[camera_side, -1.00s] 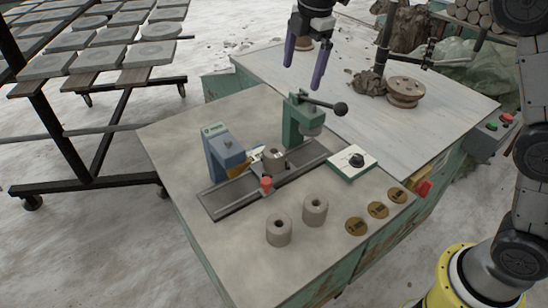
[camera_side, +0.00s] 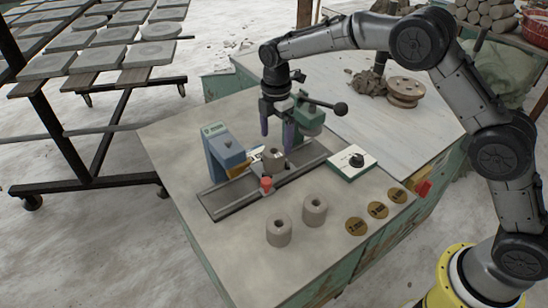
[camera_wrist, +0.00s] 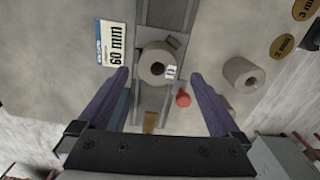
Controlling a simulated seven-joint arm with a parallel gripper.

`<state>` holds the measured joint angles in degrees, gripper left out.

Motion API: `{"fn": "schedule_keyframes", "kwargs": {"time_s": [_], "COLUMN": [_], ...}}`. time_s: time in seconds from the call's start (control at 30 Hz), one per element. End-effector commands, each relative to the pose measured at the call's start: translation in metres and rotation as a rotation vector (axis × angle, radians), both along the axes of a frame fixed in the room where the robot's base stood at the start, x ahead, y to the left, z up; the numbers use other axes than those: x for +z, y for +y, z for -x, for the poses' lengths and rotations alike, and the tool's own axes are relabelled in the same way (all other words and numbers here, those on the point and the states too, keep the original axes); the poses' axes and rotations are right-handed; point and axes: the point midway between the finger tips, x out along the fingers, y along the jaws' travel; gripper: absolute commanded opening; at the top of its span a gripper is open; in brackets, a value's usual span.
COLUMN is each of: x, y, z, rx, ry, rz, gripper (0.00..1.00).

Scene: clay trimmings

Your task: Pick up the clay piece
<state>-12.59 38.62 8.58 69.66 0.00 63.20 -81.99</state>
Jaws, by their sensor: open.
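A grey clay piece (camera_side: 273,156), a short cylinder with a hole, sits on the metal rail between the blue block and the green press. In the wrist view the clay piece (camera_wrist: 154,62) lies ahead between my two fingers, with a small white label at its side. My gripper (camera_side: 277,141) is open, pointing down, its purple fingertips just above the piece. In the wrist view my gripper (camera_wrist: 160,76) has one finger on each side of the piece, with no contact visible. Two similar grey cylinders (camera_side: 279,231) (camera_side: 314,210) stand on the table in front of the rail.
The blue block (camera_side: 225,150) and the green press (camera_side: 311,118) with its black-knobbed lever flank the piece closely. A red knob (camera_side: 266,184) is by the rail. A white control box (camera_side: 352,162) and brass discs (camera_side: 378,210) are on the right. The table's left side is clear.

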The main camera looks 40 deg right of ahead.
Motion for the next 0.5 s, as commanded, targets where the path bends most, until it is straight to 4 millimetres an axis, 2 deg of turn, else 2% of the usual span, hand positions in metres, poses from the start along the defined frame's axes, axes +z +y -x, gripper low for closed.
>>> {"fn": "schedule_keyframes", "kwargs": {"time_s": [0.13, 0.4, 0.5], "x": [-0.011, -0.047, -0.053], "y": [0.001, 0.003, 0.003], "z": [0.0, -0.002, -0.003], "rx": [0.0, 0.0, 0.0], "ry": [0.002, 0.001, 0.0], "rz": [0.0, 0.0, 0.0], "gripper": [1.0, 1.0, 1.0]}}
